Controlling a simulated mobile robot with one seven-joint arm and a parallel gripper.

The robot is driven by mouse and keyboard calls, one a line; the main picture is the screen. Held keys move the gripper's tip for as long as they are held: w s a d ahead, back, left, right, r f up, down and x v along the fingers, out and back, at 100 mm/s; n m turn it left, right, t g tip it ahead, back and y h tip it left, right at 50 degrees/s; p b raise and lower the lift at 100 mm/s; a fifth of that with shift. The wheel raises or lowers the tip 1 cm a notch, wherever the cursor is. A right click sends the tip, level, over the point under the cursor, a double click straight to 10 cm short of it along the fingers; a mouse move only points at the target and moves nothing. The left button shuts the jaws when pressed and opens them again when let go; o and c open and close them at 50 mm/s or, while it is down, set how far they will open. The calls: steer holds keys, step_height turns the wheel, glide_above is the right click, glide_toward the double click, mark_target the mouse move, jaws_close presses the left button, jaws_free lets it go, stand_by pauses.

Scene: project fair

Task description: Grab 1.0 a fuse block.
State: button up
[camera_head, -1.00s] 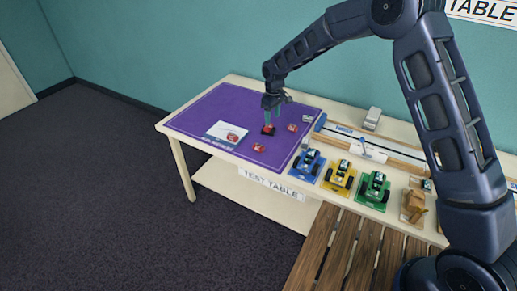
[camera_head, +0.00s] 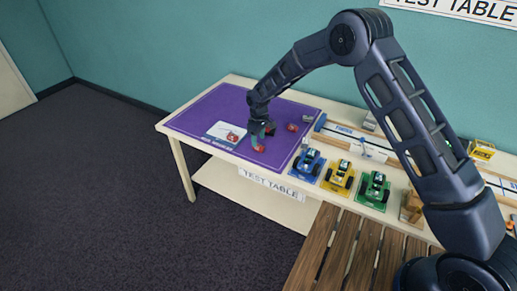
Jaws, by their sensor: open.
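Small red blocks lie on the purple mat (camera_head: 205,105) of the test table; they look like the fuse blocks, but are too small to identify surely. One red block (camera_head: 259,148) is near the mat's front edge, right under my gripper (camera_head: 257,141). My gripper points down with open fingers at or just above this block; I cannot tell whether they touch it. Another red block (camera_head: 292,127) lies to the right. A third (camera_head: 233,137) sits on a white card (camera_head: 218,131). A dark and red item (camera_head: 270,128), partly hidden by my gripper, is just behind.
A small grey item (camera_head: 307,118) lies at the mat's right edge. Blue (camera_head: 307,161), yellow (camera_head: 339,176) and green (camera_head: 374,190) model cars stand along the front edge to the right. A long track (camera_head: 350,139) runs behind them. The mat's left part is clear.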

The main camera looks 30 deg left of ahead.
mark_target(258, 146)
steer(key=shift+w+f, duration=0.1)
steer(key=shift+f, duration=2.2)
steer(key=c, duration=1.1)
steer(key=shift+r, duration=0.15)
